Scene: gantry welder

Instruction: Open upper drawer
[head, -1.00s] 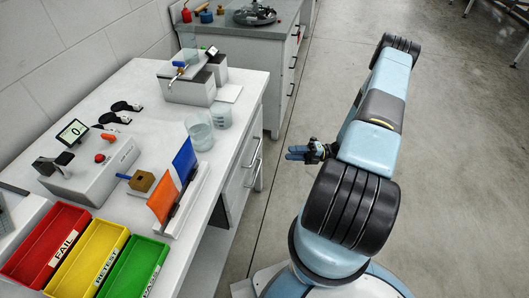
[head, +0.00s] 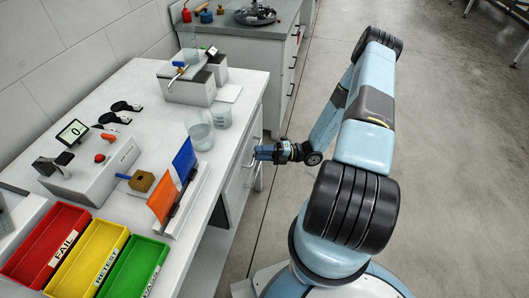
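The white bench on the left has a drawer unit in its right side. The upper drawer (head: 246,150) looks closed, with its front flush with the unit. Its handle is mostly hidden behind my gripper. The lower drawer (head: 245,184) is below it and also looks closed. My gripper (head: 260,152) is level with the upper drawer's handle and points left at the drawer front. Its fingertips are at or very close to the handle. Whether they touch it or close around it cannot be told at this size.
The bench top (head: 232,112) overhangs above the drawers and carries beakers, a blue and an orange panel, and red, yellow and green trays (head: 133,270). A second grey-topped cabinet (head: 262,75) stands behind.

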